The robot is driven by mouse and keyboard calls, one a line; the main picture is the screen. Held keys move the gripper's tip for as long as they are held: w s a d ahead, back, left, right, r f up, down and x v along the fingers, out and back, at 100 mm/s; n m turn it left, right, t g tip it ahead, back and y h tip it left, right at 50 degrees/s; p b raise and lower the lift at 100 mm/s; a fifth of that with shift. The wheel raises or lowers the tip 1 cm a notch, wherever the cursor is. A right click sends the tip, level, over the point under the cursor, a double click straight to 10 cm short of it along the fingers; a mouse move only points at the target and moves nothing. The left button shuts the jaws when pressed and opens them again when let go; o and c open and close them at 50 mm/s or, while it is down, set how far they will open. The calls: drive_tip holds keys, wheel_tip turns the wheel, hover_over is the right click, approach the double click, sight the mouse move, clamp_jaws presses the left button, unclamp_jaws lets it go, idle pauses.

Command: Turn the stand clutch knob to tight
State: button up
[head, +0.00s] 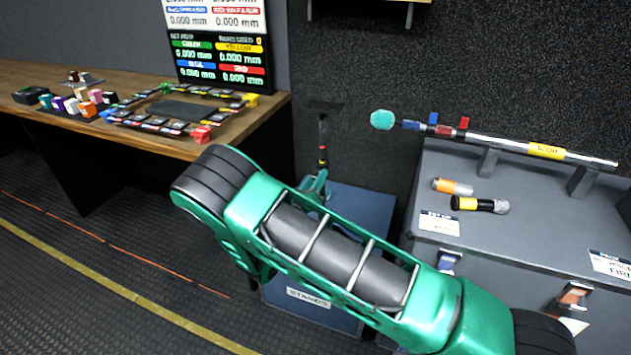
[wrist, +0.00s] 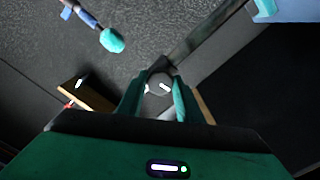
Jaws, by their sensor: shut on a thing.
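The stand clutch knob (wrist: 155,80) is a round grey disc with a white mark, seen in the wrist view between my fingers. My gripper (wrist: 158,90) is shut on it, one green finger on each side. The stand (head: 322,135) is a dark upright post with a black top and a red band, rising from the blue stands case (head: 356,215) in the head view. My gripper (head: 318,186) shows there at the post, partly behind my green arm. The knob is hidden in the head view. I cannot make out any tight marking.
A wooden desk (head: 60,78) with small coloured blocks and a ring of tiles stands at left. At right, a grey case (head: 440,180) carries a boom pole (head: 500,143) with a teal tip, and two cylinders. The floor at left is clear.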

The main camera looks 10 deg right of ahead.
drive_tip(key=shift+f+m, duration=0.3)
drive_tip(key=shift+m, duration=0.1)
drive_tip(key=o, duration=1)
drive_tip(key=shift+o, duration=0.2)
drive_tip(key=shift+r, duration=0.1)
drive_tip(key=shift+a, duration=0.1)
drive_tip(key=v, duration=1)
drive_tip(key=shift+s+a, duration=0.2)
drive_tip(key=shift+s, duration=0.1)
